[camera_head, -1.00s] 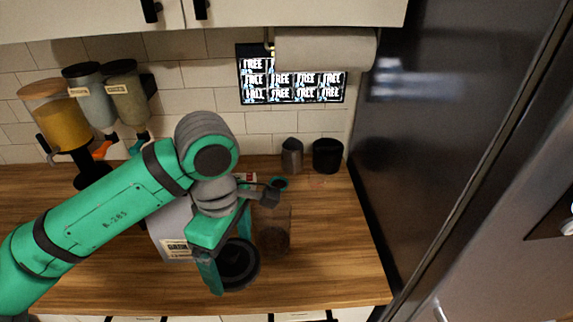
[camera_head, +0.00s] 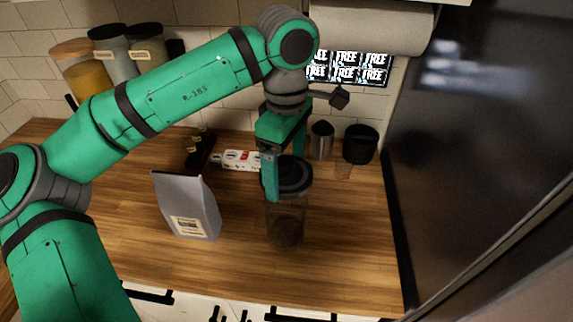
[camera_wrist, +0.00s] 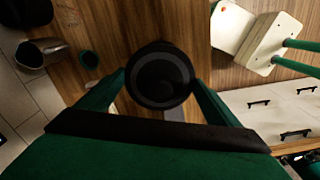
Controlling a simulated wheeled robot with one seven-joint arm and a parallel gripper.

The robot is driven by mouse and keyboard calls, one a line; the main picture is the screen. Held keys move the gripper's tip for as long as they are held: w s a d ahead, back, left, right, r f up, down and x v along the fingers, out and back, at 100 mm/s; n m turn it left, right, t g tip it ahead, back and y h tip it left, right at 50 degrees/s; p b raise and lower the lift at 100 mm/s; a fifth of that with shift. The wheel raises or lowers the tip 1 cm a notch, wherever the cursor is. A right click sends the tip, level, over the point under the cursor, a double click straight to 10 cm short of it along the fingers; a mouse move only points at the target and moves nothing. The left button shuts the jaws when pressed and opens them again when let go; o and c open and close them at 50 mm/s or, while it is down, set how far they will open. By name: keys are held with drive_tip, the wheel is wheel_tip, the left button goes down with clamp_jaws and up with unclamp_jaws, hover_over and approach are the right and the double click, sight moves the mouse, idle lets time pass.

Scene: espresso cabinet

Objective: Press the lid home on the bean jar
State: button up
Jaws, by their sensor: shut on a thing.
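The bean jar (camera_head: 286,228) is a clear cylinder with dark contents at its bottom, upright on the wooden counter. The dark round lid (camera_head: 294,176) is at the jar's mouth and looks roughly level. I cannot tell whether it sits flush or slightly above the rim. My gripper (camera_head: 284,174) points down over the jar, shut on the lid. In the wrist view the lid (camera_wrist: 160,76) is between the two green fingers of my gripper (camera_wrist: 158,84), hiding the jar beneath.
A grey bag (camera_head: 186,207) stands left of the jar. A white bottle (camera_head: 240,160) lies behind. A metal pitcher (camera_head: 321,141) and a black container (camera_head: 360,145) stand behind right. A dark fridge (camera_head: 470,140) borders the counter's right. The counter front is clear.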

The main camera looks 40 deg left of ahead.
drive_tip(key=shift+d+f, duration=0.1)
drive_tip(key=shift+f, duration=0.4)
drive_tip(key=shift+s+f, duration=0.15)
drive_tip(key=shift+f, duration=0.55)
drive_tip(key=shift+s+f, duration=0.1)
drive_tip(key=shift+f, duration=1.3)
drive_tip(key=shift+w+f, duration=0.2)
drive_tip(key=shift+f, duration=0.4)
idle(1.0)
drive_tip(key=shift+s, duration=0.2)
drive_tip(key=shift+w+f, duration=0.15)
idle(0.8)
drive_tip(key=o, duration=1)
drive_tip(key=shift+w, duration=0.1)
